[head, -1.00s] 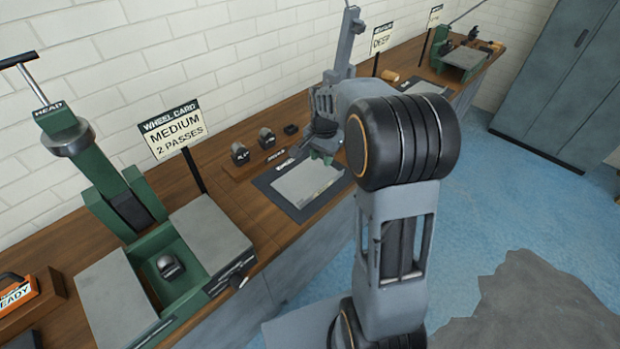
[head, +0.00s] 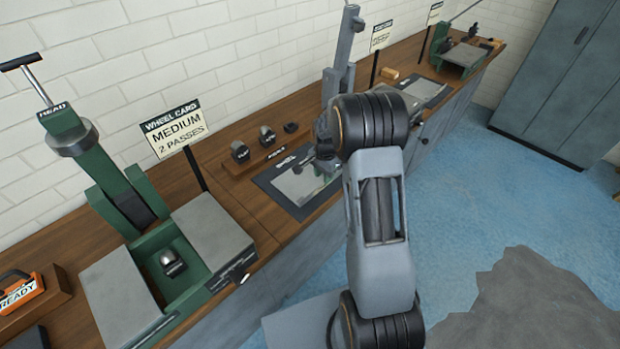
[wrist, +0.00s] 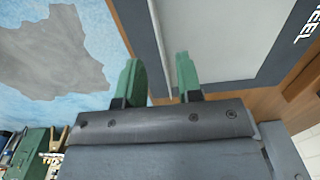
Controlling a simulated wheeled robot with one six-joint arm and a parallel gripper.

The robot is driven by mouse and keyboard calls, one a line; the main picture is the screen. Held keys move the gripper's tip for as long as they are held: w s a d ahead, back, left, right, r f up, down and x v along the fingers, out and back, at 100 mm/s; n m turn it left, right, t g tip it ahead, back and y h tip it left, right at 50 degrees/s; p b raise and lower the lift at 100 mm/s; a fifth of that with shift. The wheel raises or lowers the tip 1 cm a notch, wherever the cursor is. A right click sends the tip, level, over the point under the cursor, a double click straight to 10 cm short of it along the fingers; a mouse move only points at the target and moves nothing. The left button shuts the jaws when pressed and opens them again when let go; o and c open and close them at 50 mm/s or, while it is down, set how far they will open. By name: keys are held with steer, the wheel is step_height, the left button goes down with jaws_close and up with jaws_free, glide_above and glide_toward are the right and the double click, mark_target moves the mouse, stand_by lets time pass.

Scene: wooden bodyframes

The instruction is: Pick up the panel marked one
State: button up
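A flat grey panel (head: 294,185) lies on a dark mat (head: 302,213) on the wooden bench, in the middle of the head view. I can read no "one" on it. It also fills the upper middle of the wrist view (wrist: 225,35), with the dark mat edge (wrist: 143,35) to its left. My gripper (wrist: 158,78) is open and empty. Its two green fingers are apart, the right one overlapping the panel in the picture and the left one near the mat's outer edge.
A green wheel machine (head: 180,255) stands at the left with a "MEDIUM 2 PASSES" card (head: 173,130). A rack (head: 250,163) with dark wheels stands behind the mat. Another grey sheet (head: 424,88) lies farther along the bench. Blue floor (head: 460,200) is open at the right.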

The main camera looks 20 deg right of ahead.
mark_target(322, 188)
steer(key=shift+a+f+p, duration=0.1)
steer(key=shift+f+p, duration=0.3)
steer(key=shift+f, duration=1.9)
steer(key=shift+c, duration=0.2)
jaws_close()
